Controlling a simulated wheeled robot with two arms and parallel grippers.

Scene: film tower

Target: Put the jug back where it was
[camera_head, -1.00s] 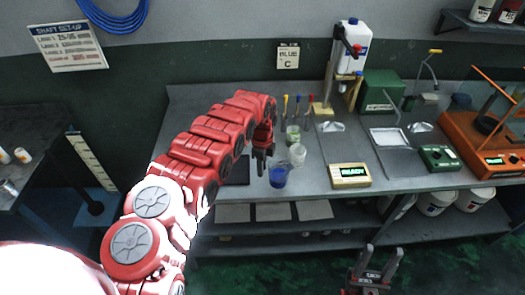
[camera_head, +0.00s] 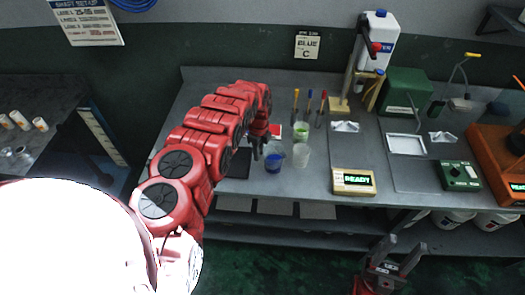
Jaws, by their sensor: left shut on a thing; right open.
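The jug (camera_head: 274,164) is a small clear vessel with blue liquid, upright over the grey bench, left of the READY box. I cannot tell whether its base touches the bench. My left gripper (camera_head: 257,152) is at the jug's left side, shut on it; the fingers partly hide that side. A clear, pale beaker (camera_head: 302,155) stands just right of the jug, and a beaker with green liquid (camera_head: 301,133) stands behind that. A dark flat pad (camera_head: 239,165) lies left of the jug, partly under my arm. My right gripper (camera_head: 398,254) is open and empty, low in front of the bench.
Behind the beakers stand several coloured-handled tools (camera_head: 309,103) and a stand with a white bottle (camera_head: 380,38). The READY box (camera_head: 353,181) is near the front edge. The bench (camera_head: 318,187) is bare between jug and box.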

